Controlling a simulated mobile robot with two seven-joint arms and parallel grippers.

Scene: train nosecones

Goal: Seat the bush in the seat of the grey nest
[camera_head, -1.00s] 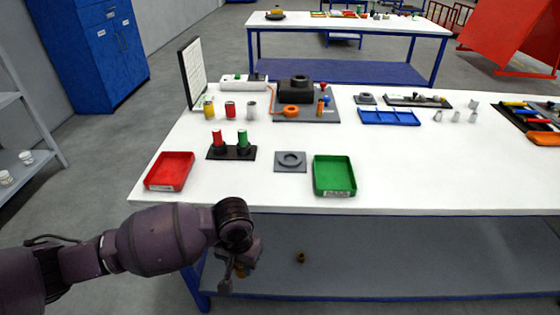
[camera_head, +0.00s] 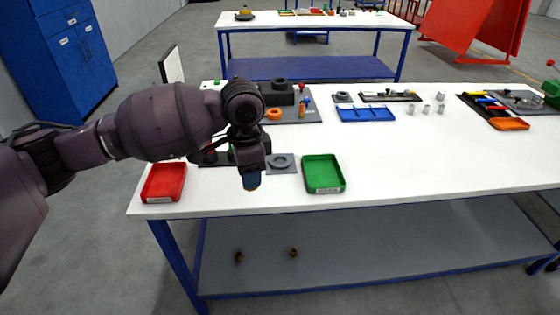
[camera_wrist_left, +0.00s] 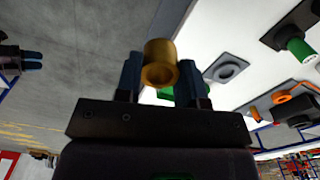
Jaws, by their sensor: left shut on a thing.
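The brass bush (camera_wrist_left: 160,62) is a short hollow cylinder. It sits between the two blue fingers of my left gripper (camera_head: 251,183), which is shut on it; its open end shows in the wrist view. In the head view the fingers point down and mostly hide the bush. The grey nest (camera_head: 288,166) is a flat square plate with a round ring seat, lying on the white table. It also shows in the wrist view (camera_wrist_left: 230,67). My left gripper is just left of the nest and nearer the table's front edge, apart from it.
A green tray (camera_head: 309,175) is right of the nest and a red tray (camera_head: 164,183) is at the left. A dark stand with pegs is partly hidden behind my left arm. Two small brass pieces (camera_head: 293,252) lie on the lower shelf. The table's right front is clear.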

